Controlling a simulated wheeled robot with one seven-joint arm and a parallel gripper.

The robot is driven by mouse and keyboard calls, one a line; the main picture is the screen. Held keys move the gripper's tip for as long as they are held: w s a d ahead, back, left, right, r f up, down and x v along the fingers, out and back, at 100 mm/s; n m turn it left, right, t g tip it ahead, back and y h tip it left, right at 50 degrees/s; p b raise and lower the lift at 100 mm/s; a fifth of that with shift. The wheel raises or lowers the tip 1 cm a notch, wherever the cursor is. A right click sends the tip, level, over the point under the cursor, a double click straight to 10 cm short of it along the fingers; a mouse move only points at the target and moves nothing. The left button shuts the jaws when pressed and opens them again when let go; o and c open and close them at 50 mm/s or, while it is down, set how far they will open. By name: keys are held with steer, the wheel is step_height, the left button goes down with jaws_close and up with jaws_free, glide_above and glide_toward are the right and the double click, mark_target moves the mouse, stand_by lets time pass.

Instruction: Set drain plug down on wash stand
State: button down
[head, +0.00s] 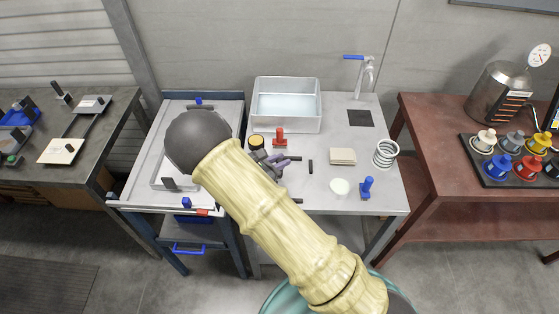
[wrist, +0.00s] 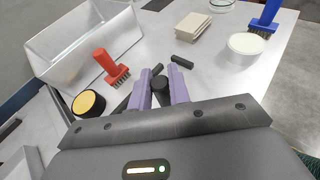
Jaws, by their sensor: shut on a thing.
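My gripper (head: 277,166) has purple fingers and is low over the middle of the grey wash stand (head: 335,121). In the wrist view, the fingers (wrist: 161,88) are shut on a short black cylinder, which I take for the drain plug (wrist: 162,91). Only its rounded end shows between the fingers. I cannot tell whether it touches the stand top. In the head view the fingers and my arm hide most of it. The bare top of the wash stand (wrist: 215,77) is in front of the fingers.
A metal basin (head: 287,126), a red brush (head: 279,137) and a yellow-topped black jar (head: 256,142) stand nearby.

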steer(key=shift+f+b, duration=0.35)
steer(key=shift+f, duration=0.15)
steer(key=c, duration=1.2)
jaws_free()
steer(key=shift+c, duration=0.2)
steer(key=b+v, duration=0.3)
steer(key=v, duration=1.4)
steer(key=shift+r, duration=0.1)
steer(key=shift+s+a, duration=0.1)
steer(key=shift+a, duration=0.15)
steer(key=shift+d, duration=0.1)
